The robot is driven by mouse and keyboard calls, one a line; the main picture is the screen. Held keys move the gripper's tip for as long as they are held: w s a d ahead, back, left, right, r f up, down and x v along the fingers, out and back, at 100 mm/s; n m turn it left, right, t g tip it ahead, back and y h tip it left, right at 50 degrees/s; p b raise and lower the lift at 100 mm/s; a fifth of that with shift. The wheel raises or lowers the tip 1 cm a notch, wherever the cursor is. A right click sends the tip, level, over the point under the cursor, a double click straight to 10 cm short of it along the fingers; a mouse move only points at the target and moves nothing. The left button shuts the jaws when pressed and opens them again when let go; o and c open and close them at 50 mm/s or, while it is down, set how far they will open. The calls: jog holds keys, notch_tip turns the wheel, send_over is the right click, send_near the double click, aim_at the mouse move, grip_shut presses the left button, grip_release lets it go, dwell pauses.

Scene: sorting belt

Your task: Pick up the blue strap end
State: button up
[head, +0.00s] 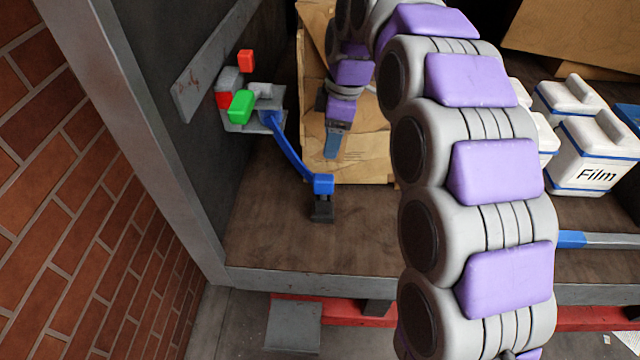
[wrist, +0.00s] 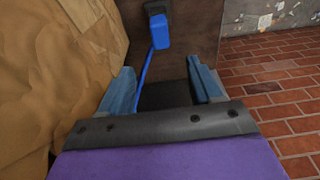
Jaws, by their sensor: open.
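The blue strap end (head: 323,184) is a small blue block at the top of a dark stand (head: 321,209) on the wooden floor. A blue strap (head: 289,150) runs from it up and left to a grey wall bracket (head: 272,122). My gripper (head: 331,154) is open and empty, behind the strap end in the head view, near the cardboard. In the wrist view the strap end (wrist: 161,32) lies ahead of my gripper (wrist: 160,68), roughly in line with the gap between the blue-grey fingers. The fingers do not touch it.
A green block (head: 240,107) and red pieces (head: 246,61) are at the bracket. A large cardboard box (head: 362,155) stands close to my gripper. White film containers (head: 590,150) and a blue-and-grey bar (head: 605,240) are at the right. Bare floor surrounds the stand.

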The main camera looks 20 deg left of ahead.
aim_at(321, 185)
notch_tip(321, 185, down, 10)
jog(key=shift+s+f+b, duration=0.15)
jog(key=shift+f+b, duration=0.1)
jog(key=shift+b, duration=1)
jog(key=shift+a+f, duration=0.65)
notch_tip(321, 185, down, 4)
jog(key=shift+f+b, duration=0.25)
jog(key=shift+b, duration=0.75)
jog(key=shift+a, duration=0.3)
jog(key=shift+a, duration=0.15)
jog(key=shift+c, duration=1.2)
jog(key=shift+d, duration=0.3)
jog(key=c, duration=0.6)
jog(key=shift+a, duration=0.15)
grip_shut()
jog(key=shift+r, duration=0.1)
notch_tip(321, 185, up, 10)
jog(key=p, duration=0.2)
jog(key=shift+p, duration=0.3)
